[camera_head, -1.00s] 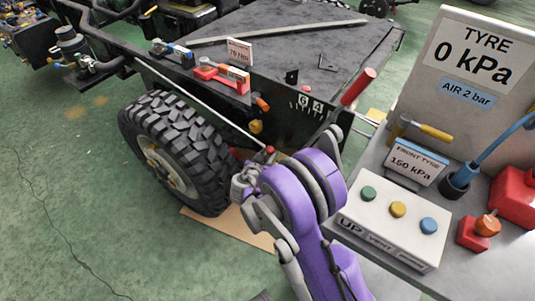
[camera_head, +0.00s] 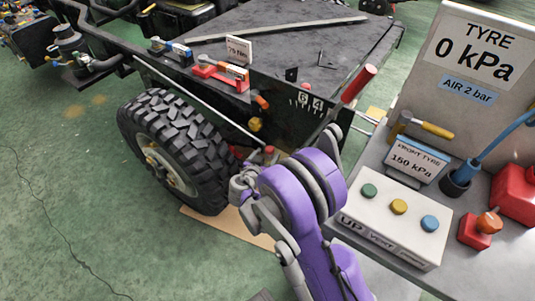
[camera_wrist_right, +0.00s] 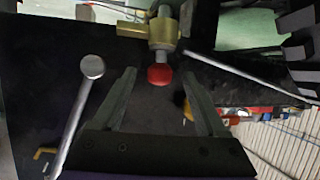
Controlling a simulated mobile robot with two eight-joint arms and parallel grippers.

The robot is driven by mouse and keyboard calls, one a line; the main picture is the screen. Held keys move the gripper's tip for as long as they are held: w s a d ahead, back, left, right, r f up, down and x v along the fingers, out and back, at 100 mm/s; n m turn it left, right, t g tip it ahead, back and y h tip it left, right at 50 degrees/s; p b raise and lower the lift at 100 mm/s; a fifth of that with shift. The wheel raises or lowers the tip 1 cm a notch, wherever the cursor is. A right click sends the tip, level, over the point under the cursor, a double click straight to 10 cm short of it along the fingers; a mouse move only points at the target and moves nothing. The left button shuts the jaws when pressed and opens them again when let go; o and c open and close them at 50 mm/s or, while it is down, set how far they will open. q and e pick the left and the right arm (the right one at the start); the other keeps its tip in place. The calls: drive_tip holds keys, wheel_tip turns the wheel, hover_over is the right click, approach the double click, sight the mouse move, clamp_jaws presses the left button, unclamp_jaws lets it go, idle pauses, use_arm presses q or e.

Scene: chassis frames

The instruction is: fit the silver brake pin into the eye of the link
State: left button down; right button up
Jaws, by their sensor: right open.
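In the right wrist view a silver pin with a red knob (camera_wrist_right: 160,74) stands at a brass-coloured block (camera_wrist_right: 163,30), likely the eye of the link. How deep the pin sits cannot be told. The red knob also shows in the head view (camera_head: 269,150), beside the tyre. My right gripper (camera_wrist_right: 161,82) is open and empty, its fingertips on either side of the knob. In the head view my purple right arm hides most of this spot. A long silver rod (camera_head: 200,103) runs along the chassis towards the knob. My left gripper is out of view.
The large black tyre (camera_head: 178,148) is left of my arm. A red-handled lever (camera_head: 358,85) rises to its right. A round-headed silver rod (camera_wrist_right: 92,67) is left of my fingers. The button box (camera_head: 395,225) stands on the right-hand bench. Green floor is clear at left.

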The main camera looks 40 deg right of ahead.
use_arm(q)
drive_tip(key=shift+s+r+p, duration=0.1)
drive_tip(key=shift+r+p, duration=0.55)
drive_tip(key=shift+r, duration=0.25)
use_arm(e)
drive_tip(key=v, duration=1)
drive_tip(key=s+a+r+n+g+y, duration=0.1)
drive_tip(key=s+a+r+n+y, duration=0.1)
drive_tip(key=s+a+n+y, duration=0.65)
drive_tip(key=s+a+r+n+g+y, duration=0.1)
drive_tip(key=s+a+r+n+y, duration=0.3)
drive_tip(key=s, duration=0.8)
use_arm(q)
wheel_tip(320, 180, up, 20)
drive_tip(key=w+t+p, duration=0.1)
drive_tip(key=p, duration=1.6)
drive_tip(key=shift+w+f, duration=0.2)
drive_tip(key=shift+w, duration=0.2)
use_arm(e)
wheel_tip(320, 180, up, 18)
drive_tip(key=w, duration=0.1)
drive_tip(key=shift+w+a+m+h, duration=0.35)
drive_tip(key=shift+w+a+h, duration=0.05)
drive_tip(key=shift+a+h, duration=0.1)
